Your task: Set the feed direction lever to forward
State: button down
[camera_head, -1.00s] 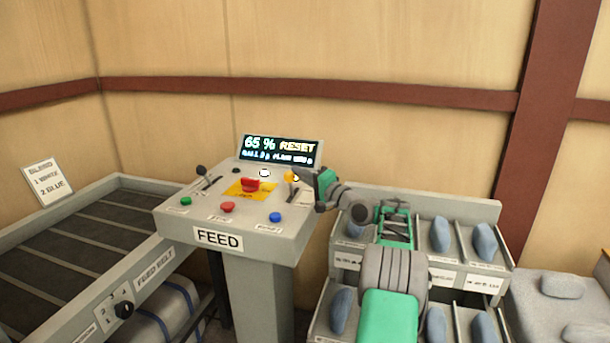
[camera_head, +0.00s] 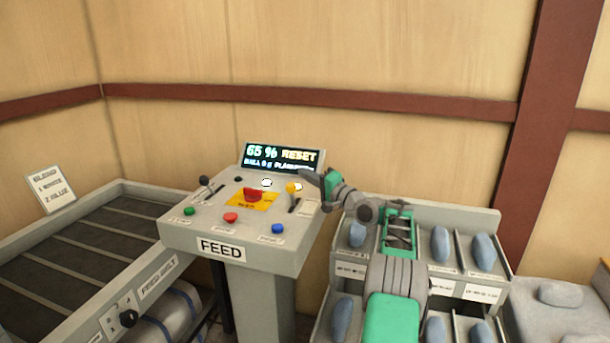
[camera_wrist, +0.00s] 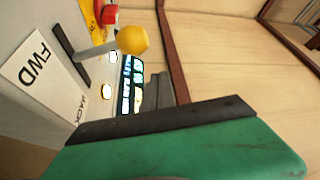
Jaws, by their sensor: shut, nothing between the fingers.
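The yellow-knobbed lever (camera_head: 292,188) stands at the right of the FEED console (camera_head: 190,231). In the wrist view, its yellow knob (camera_wrist: 133,39) and grey stalk rise from a dark slot (camera_wrist: 68,50). A FWD label (camera_wrist: 38,68) lies beside the slot, and a second, partly readable label lies near its lower end. I cannot tell the lever's exact setting. My gripper (camera_head: 306,174) is shut and empty, just right of and above the knob, apparently apart from it. The wrist view shows its green finger with a dark pad (camera_wrist: 160,120) below the knob.
The console also carries a black-knobbed lever (camera_head: 204,181), a red stop button (camera_head: 252,194), small coloured buttons and a lit screen (camera_head: 281,158) reading 65 % RESET. A feed belt (camera_head: 75,240) stands left, and a bin rack (camera_head: 455,215) with blue pillows stands right, beneath my arm.

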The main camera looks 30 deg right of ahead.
jog(key=f+b+v, duration=0.1)
jog(key=b+v, duration=0.2)
jog(key=v, duration=0.7)
jog(key=shift+w+d, duration=0.2)
jog(key=shift+d, duration=0.15)
jog(key=shift+f, duration=0.15)
